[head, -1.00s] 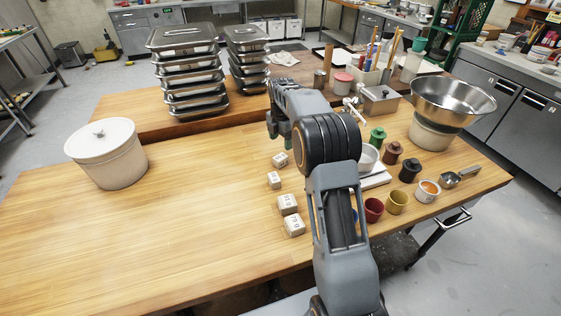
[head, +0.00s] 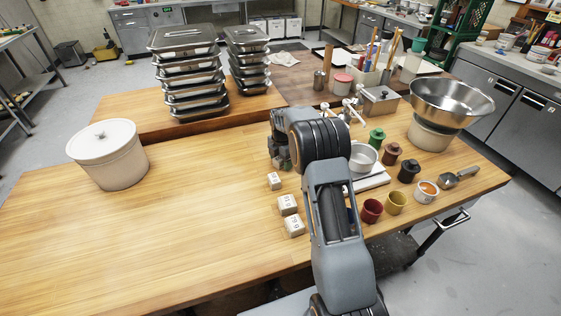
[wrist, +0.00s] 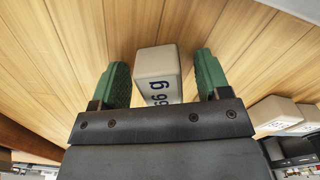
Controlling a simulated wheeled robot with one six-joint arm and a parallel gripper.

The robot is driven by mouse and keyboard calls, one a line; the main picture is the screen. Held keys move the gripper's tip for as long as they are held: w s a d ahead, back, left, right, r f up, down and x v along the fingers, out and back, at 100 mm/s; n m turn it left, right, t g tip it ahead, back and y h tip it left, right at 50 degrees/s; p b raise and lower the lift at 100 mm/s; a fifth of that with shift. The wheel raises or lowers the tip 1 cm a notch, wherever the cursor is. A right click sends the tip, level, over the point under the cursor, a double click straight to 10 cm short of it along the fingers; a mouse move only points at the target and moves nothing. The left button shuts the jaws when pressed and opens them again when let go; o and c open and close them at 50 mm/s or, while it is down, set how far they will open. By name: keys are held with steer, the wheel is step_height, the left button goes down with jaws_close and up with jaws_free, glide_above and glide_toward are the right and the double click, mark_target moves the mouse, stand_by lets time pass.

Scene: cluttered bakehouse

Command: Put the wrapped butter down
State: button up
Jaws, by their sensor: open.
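A pale block marked in grams (wrist: 158,70), apparently the wrapped butter, rests on the wooden table in the wrist view. My gripper (wrist: 162,78) is open, with its green fingers on either side of the block and visible gaps between. Some of these also show at the right in the wrist view (wrist: 276,112).
Right of my arm are a white scale (head: 374,181) with a bowl (head: 363,157), several coloured cups and weights, and a scoop (head: 459,177). A white lidded tub (head: 110,160) stands left. Stacked steel pans (head: 187,75) stand behind. The table's left middle is clear.

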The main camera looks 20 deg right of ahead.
steer(key=c, duration=1.1)
steer(key=shift+r, duration=0.1)
